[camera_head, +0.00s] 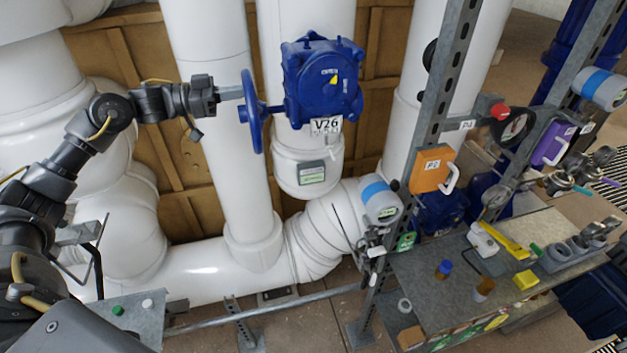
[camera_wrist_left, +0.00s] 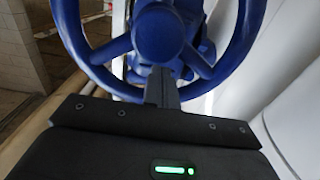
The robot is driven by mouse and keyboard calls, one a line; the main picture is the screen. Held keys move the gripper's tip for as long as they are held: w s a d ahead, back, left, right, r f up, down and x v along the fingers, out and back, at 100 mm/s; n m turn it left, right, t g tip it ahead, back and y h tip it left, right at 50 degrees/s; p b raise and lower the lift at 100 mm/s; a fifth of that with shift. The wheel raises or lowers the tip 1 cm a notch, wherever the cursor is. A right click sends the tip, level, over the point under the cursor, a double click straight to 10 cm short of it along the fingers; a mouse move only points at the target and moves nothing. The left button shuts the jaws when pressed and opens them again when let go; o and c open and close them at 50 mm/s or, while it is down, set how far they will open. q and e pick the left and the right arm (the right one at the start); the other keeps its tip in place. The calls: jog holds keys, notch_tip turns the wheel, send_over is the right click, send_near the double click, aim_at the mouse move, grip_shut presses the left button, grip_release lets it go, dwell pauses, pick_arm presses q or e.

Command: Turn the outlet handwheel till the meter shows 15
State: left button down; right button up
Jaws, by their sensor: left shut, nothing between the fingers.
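A blue handwheel (camera_head: 252,112) sits edge-on on the left side of a blue valve gearbox (camera_head: 322,80) tagged V26. In the left wrist view the wheel (camera_wrist_left: 238,45) faces me, with its hub (camera_wrist_left: 158,32) and spokes. My left gripper (camera_head: 232,93) is shut and empty, its fingers pointing right at the wheel. In the left wrist view the fingertips (camera_wrist_left: 162,80) lie just below the hub, inside the rim; I cannot tell whether they touch. A meter with a blue band (camera_head: 380,200) stands lower right; its reading is too small to tell. My right gripper is out of view.
White pipes (camera_head: 215,130) stand behind and below the wheel. A grey bench (camera_head: 430,270) with small items stands at lower right.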

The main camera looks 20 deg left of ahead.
pick_arm(q)
jog(key=b+v, duration=0.9)
jog(key=v, duration=0.2)
jog(key=shift+s+a, duration=0.15)
